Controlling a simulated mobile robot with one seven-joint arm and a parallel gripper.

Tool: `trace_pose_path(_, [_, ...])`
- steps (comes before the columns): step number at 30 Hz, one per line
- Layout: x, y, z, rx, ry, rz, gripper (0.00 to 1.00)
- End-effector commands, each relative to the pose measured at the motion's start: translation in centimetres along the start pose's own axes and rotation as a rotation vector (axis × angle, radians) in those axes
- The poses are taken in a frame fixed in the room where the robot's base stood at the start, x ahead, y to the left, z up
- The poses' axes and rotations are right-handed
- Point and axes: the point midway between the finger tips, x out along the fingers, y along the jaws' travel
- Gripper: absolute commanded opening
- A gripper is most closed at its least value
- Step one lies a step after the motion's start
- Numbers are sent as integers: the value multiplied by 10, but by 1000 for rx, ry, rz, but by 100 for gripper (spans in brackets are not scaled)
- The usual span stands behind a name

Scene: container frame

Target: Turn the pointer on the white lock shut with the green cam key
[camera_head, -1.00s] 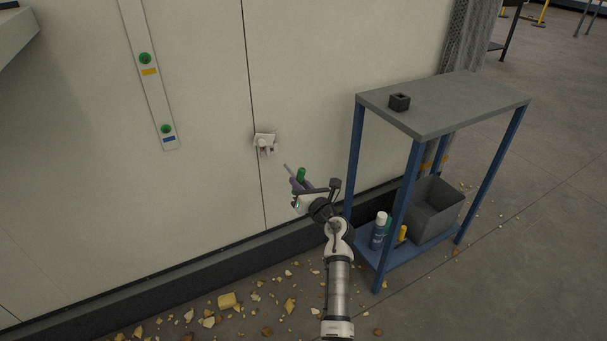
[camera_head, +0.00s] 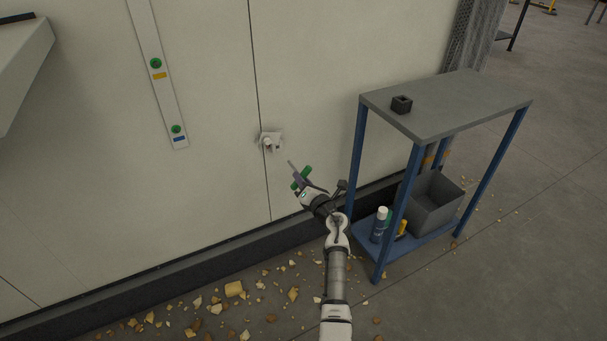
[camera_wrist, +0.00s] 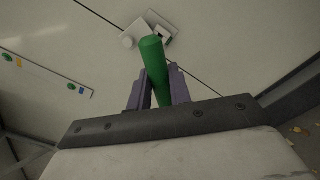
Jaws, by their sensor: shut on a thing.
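The white lock (camera_head: 270,141) is fixed on the pale wall panel beside a vertical seam. In the wrist view the lock (camera_wrist: 150,32) is at the top, beyond the key. Its pointer is too small to make out. My gripper (camera_head: 301,180) is shut on the green cam key (camera_head: 307,170), below and right of the lock. The key's thin grey shaft points up and left towards the lock, with a gap between them. In the wrist view the green handle (camera_wrist: 155,62) stands between the purple fingers of my gripper (camera_wrist: 159,88).
A blue-legged shelf (camera_head: 445,105) stands close on the right, with a small dark block (camera_head: 401,104) on top and a grey bin (camera_head: 434,203) and spray can (camera_head: 379,225) below. A strip with green knobs (camera_head: 155,64) hangs left. Rubble (camera_head: 235,289) litters the floor.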

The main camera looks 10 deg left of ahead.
Motion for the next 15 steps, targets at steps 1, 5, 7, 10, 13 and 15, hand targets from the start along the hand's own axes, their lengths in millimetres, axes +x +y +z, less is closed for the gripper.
trace_pose_path(1, [2, 5, 5, 52, 2, 0, 0])
trace_pose_path(5, [6, 5, 5, 201, 1, 0, 0])
trace_pose_path(7, [9, 5, 4, 287, 1, -1, 0])
trace_pose_path(10, [13, 5, 5, 418, 1, -1, 0])
trace_pose_path(13, [17, 5, 4, 562, 2, -1, 0])
trace_pose_path(15, [20, 5, 4, 673, 1, -1, 0])
